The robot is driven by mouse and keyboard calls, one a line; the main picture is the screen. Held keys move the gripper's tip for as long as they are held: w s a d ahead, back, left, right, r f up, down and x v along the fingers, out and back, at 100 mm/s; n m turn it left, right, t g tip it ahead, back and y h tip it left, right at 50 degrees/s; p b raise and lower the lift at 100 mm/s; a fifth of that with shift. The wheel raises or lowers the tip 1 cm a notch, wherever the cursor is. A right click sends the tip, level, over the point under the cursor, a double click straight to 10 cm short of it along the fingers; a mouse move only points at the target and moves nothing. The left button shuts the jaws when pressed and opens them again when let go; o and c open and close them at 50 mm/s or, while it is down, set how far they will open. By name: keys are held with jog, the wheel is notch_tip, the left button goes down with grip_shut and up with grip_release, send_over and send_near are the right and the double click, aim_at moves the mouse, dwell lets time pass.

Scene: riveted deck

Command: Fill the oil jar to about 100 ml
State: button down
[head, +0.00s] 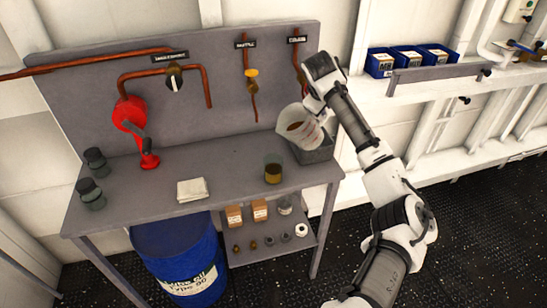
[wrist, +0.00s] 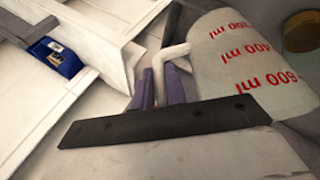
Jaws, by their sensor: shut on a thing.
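My gripper (head: 314,98) is shut on the handle of a clear measuring jug (head: 312,133) with brown oil inside. The jug is held above the right end of the bench, tilted a little in the head view. In the wrist view, my fingers (wrist: 158,88) are at the pale handle, and red ml marks show on the jug (wrist: 240,55). The oil jar (head: 273,171), a small glass with brown oil in it, stands on the bench to the left of and below the jug. A round brown thing (wrist: 302,32) at the wrist view's upper right may be this jar.
A grey box (head: 318,152) sits under the jug. Copper pipes with valves (head: 252,82) line the back panel. A blue drum (head: 180,250) is below the bench.

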jog(key=w+d+f+m+g+y, duration=0.1)
jog(key=w+d+f+g+y, duration=0.2)
jog(key=d+f+y, duration=0.2)
jog(key=shift+f+y, duration=0.4)
jog(key=shift+f, duration=0.15)
dwell(0.5)
jog(key=shift+d+f, duration=0.1)
dwell(0.4)
notch_tip(320, 180, up, 5)
dwell(0.5)
jog(key=shift+f, duration=0.1)
dwell(0.3)
